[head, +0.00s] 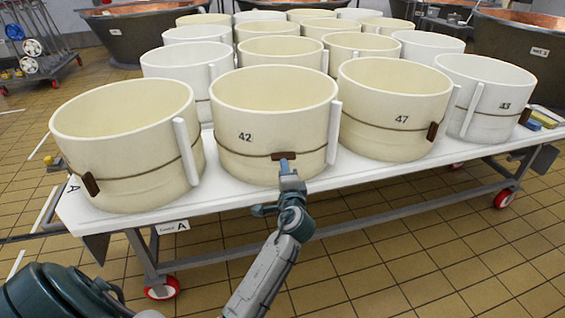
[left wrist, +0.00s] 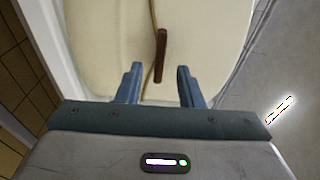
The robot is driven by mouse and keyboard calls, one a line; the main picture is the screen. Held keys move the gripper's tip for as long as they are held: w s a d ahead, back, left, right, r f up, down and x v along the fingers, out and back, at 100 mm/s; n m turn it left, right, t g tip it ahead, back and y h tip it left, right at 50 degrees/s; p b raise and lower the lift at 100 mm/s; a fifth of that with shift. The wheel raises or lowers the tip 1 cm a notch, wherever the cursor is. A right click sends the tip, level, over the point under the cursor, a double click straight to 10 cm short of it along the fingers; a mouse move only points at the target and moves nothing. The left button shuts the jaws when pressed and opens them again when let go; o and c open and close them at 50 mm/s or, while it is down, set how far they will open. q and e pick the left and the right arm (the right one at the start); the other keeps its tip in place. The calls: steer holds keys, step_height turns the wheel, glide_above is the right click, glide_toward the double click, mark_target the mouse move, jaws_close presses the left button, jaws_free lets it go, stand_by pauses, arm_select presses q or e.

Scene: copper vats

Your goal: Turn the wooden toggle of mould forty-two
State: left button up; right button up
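Mould forty-two (head: 265,130) is a cream, open-topped round mould in the front row, marked 42, with a cord around it. Its brown wooden toggle (head: 283,155) sits on the cord at the front and lies about level in the head view. In the left wrist view the toggle (left wrist: 161,55) shows ahead of my left gripper (left wrist: 157,88), between the lines of its two blue fingers. The fingers are apart with a gap around the toggle's near end. In the head view my left gripper (head: 287,168) is right below and in front of the toggle. My right gripper is not in view.
A mould marked 47 (head: 396,110) stands to the right, an unnumbered cream mould (head: 125,150) to the left, and several more behind. All stand on a white wheeled table (head: 225,198). White upright strips (head: 334,132) lean on the moulds. Tiled floor in front is clear.

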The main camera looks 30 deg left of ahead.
arm_select(q)
steer(key=shift+v, duration=2.25)
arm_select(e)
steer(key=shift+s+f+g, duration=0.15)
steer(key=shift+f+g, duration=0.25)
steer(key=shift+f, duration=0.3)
arm_select(q)
steer(key=shift+f, duration=0.1)
